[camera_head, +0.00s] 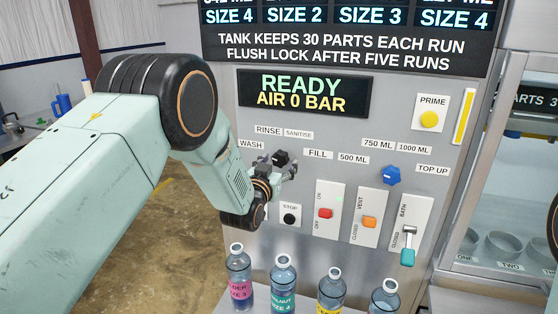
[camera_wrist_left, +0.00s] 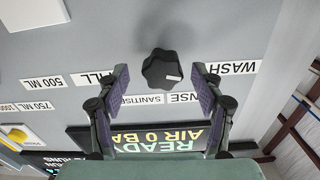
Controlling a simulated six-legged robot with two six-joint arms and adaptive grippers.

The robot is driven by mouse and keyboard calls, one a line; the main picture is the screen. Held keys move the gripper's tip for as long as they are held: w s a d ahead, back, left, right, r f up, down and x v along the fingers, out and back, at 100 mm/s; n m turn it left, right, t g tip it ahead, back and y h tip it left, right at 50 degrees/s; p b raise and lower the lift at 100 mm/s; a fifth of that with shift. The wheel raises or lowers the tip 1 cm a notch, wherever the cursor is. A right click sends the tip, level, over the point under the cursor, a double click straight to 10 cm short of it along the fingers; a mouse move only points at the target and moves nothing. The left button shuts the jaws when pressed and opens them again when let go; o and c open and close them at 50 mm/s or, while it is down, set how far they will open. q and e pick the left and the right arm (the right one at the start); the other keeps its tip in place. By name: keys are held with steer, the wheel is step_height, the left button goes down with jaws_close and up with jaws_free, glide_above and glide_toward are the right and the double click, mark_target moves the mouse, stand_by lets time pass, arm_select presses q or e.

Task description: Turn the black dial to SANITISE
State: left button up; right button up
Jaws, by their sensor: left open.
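The black dial (camera_head: 281,158) is on the grey panel, below the RINSE label (camera_head: 268,130) and SANITISE label (camera_head: 299,134), with the WASH label (camera_head: 250,144) to its left. My left gripper (camera_head: 277,168) is open right at the dial, partly covering it. In the left wrist view, where the panel appears upside down, the dial (camera_wrist_left: 160,68) sits between the spread fingers of the gripper (camera_wrist_left: 160,76), with a gap on both sides. A pale mark on the dial lies on the side toward the RINSE label (camera_wrist_left: 186,97). The SANITISE label (camera_wrist_left: 142,99) is beside it. My right gripper is not in view.
A STOP button (camera_head: 289,215) is just below the dial. A red switch (camera_head: 325,213), orange switch (camera_head: 369,222), blue dial (camera_head: 391,175) and teal-tipped lever (camera_head: 408,254) are to the right. Several bottles, including a pink-labelled one (camera_head: 239,280), stand below. The display (camera_head: 305,94) reads READY, AIR 0 BAR.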

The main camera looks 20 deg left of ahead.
arm_select(q)
steer(key=shift+w+a, duration=0.1)
steer(key=shift+w, duration=0.5)
steer(key=shift+s+a+r, duration=0.1)
steer(key=shift+s+r, duration=0.15)
steer(key=shift+r, duration=0.1)
steer(key=shift+w+f, duration=0.3)
steer(key=shift+w, duration=0.1)
steer(key=shift+c, duration=2)
steer(key=shift+s+r, duration=0.1)
steer(key=shift+s, duration=0.1)
steer(key=shift+c, duration=1.4)
steer(key=c, duration=0.5)
